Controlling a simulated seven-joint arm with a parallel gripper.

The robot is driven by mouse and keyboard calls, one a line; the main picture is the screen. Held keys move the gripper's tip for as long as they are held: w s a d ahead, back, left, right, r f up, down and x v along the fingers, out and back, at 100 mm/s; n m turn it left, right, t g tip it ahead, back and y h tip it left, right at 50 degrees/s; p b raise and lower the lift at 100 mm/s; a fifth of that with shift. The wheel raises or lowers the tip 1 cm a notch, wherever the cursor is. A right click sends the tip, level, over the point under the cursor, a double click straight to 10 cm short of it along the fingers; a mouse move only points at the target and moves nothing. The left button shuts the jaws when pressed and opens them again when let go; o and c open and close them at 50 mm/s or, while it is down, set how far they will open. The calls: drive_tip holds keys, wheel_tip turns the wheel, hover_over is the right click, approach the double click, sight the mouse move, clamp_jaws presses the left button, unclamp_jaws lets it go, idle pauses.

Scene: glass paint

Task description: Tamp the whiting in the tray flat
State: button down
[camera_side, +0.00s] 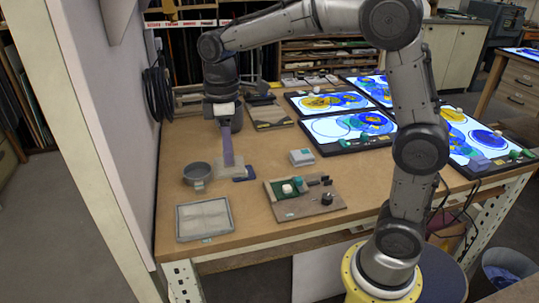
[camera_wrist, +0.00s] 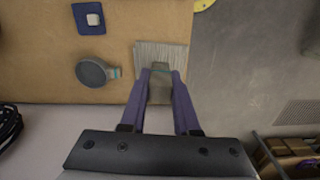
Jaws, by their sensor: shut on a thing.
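The shallow grey tray (camera_side: 179,222) lies near the table's front left corner in the side view. The pale whiting (camera_side: 204,217) covers its floor, with faint marks. In the side view the tool shows behind the tray, right of a bowl. Its height over the table is hard to judge.
A grey bowl (camera_side: 196,173) stands behind the tray and shows in the wrist view (camera_wrist: 92,72). A blue pad (camera_side: 244,174) lies beside the tool. A wooden board (camera_side: 322,205) with small items is right of the tray. Lit panels (camera_side: 352,130) fill the back right.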

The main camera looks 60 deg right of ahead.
drive_tip(key=shift+n, duration=0.5)
drive_tip(key=w+a+f, duration=0.2)
drive_tip(key=f, duration=0.2)
drive_tip(key=w+a+f, duration=0.1)
drive_tip(key=w+f, duration=0.2)
drive_tip(key=f, duration=0.2)
drive_tip(key=w+a+f, duration=0.2)
drive_tip(key=w+f, duration=0.1)
drive_tip(key=f, duration=0.1)
drive_tip(key=shift+w+a+f, duration=0.2)
drive_tip(key=shift+a+f, duration=0.15)
drive_tip(key=s, duration=0.1)
drive_tip(key=s+d, duration=0.1)
drive_tip(key=s, duration=0.3)
drive_tip(key=shift+d, duration=0.25)
drive_tip(key=shift+w+f, duration=0.1)
drive_tip(key=shift+f, duration=0.05)
drive_tip(key=shift+f, duration=0.5)
drive_tip(key=shift+r, duration=0.1)
drive_tip(key=shift+r, duration=1.1)
